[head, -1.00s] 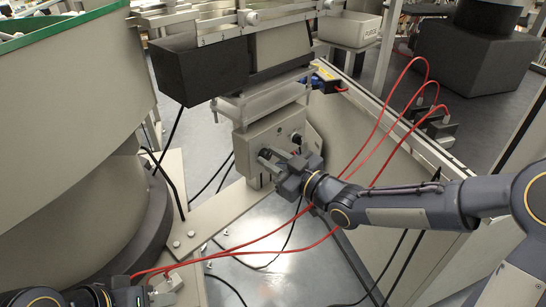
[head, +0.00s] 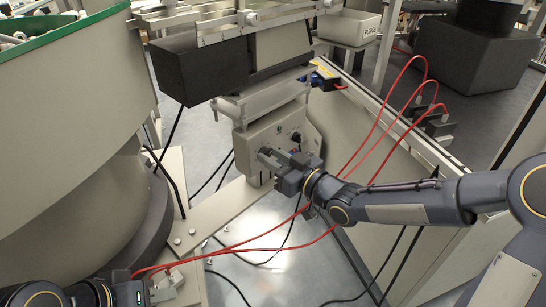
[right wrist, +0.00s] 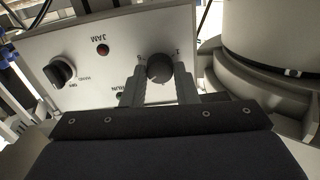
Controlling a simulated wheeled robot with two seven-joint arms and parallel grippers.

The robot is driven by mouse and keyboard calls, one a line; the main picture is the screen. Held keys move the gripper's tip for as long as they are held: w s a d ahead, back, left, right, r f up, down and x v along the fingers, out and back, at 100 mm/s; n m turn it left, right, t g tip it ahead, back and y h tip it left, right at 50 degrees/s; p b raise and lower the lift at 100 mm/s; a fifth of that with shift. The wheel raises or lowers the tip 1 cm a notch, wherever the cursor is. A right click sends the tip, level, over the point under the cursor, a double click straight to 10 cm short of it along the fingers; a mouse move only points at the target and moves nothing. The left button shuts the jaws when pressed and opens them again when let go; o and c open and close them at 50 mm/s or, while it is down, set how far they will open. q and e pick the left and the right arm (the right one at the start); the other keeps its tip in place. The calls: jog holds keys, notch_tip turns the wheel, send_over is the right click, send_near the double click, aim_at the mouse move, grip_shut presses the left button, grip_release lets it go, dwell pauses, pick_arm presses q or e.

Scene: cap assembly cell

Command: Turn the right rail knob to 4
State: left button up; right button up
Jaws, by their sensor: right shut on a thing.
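A grey control box (head: 262,137) stands under the rail in the head view. In the right wrist view its panel (right wrist: 118,72) bears a round dark knob (right wrist: 159,67). My right gripper (head: 264,156) reaches the front of this box. In the right wrist view the fingers of my right gripper (right wrist: 160,72) are shut on this knob, one on each side. My left gripper (head: 148,289) is low at the left in the head view, by a small grey fitting. Its jaw opening cannot be made out.
A second black knob (right wrist: 61,71) and a red lamp (right wrist: 102,50) share the panel. A large bowl feeder (head: 70,130) stands at the left. Red hoses (head: 385,125) arch over a low wall at right and run across below my right forearm.

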jog(key=o, duration=1)
jog(key=p+v, duration=0.1)
jog(key=v, duration=0.6)
jog(key=shift+s+d+p, duration=0.3)
